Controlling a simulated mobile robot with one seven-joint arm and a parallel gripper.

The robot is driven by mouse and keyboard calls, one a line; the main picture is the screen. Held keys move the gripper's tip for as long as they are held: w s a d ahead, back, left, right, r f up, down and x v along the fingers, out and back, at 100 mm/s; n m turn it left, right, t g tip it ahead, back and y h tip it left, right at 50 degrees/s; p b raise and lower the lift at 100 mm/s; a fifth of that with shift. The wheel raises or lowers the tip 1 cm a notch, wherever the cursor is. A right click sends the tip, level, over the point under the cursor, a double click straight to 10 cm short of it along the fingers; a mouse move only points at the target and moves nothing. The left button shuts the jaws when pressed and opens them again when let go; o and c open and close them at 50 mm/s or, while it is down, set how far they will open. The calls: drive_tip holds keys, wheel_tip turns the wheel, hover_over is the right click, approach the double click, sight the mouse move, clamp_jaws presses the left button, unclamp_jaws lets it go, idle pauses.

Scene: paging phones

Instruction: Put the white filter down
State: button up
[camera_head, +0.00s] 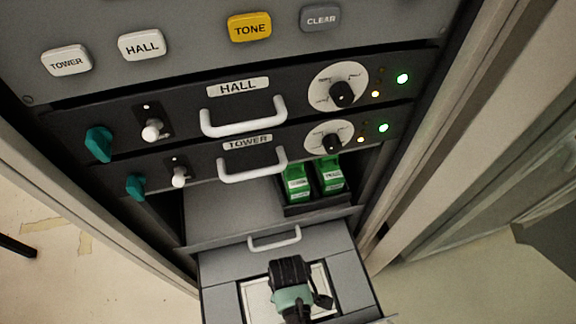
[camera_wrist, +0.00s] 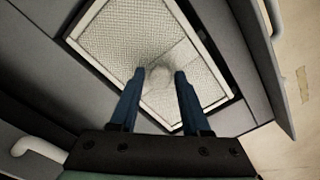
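In the head view my gripper (camera_head: 294,300) covers the filter's middle.
A cabinet side panel (camera_head: 440,130) stands close at right.

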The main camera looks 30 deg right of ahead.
drive_tip(key=shift+o, duration=0.8)
wheel_tip(320, 180, up, 12)
drive_tip(key=shift+r+p, duration=0.2)
drive_tip(key=shift+p, duration=0.15)
idle(0.4)
